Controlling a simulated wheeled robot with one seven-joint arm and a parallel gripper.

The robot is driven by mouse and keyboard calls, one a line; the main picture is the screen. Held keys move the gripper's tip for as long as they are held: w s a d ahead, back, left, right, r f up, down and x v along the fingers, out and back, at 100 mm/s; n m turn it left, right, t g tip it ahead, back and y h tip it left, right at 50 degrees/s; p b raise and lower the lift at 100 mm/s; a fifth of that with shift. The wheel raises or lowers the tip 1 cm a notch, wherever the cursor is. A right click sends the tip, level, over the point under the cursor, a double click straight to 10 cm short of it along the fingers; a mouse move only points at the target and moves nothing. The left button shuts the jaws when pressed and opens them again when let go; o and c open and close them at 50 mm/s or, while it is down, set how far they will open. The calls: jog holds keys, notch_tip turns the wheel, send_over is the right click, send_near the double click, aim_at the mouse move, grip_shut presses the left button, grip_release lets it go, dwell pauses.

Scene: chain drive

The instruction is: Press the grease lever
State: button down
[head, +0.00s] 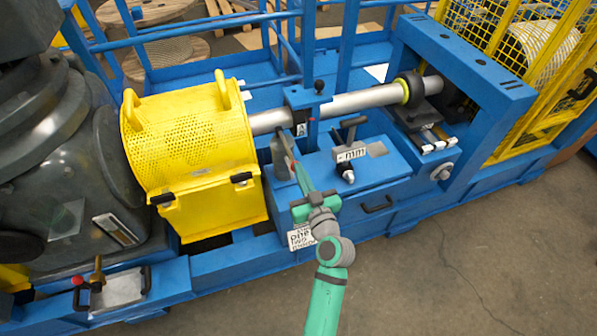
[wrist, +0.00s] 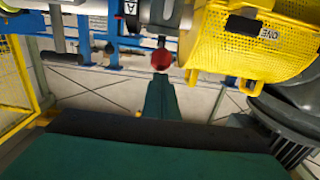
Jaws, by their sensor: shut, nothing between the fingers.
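In the wrist view a round red knob (wrist: 161,60) sits straight ahead of my shut gripper (wrist: 160,80). It appears to be the end of a lever; touching or slightly apart, I cannot tell. In the head view my gripper (head: 284,140) reaches up and left over the blue bench, between the yellow guard and the T-handle, with nothing held. The knob is not clearly visible there, being small or hidden by the gripper. A black-knobbed lever (head: 319,87) stands upright on the blue block by the shaft. Which lever is the grease lever is not readable.
The yellow perforated guard (head: 190,135) stands close left of my gripper; it also shows in the wrist view (wrist: 240,45). The grey shaft (head: 350,103) runs behind. A T-handle (head: 351,124) stands to the right. The concrete floor (head: 450,260) is clear at lower right.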

jog(key=shift+s+f, duration=0.1)
jog(key=shift+f, duration=0.75)
notch_tip(320, 180, up, 5)
jog(key=s, duration=0.1)
jog(key=f+v, duration=0.1)
jog(key=v, duration=0.9)
jog(key=shift+d, duration=0.3)
jog(key=shift+f, duration=0.1)
dwell(1.1)
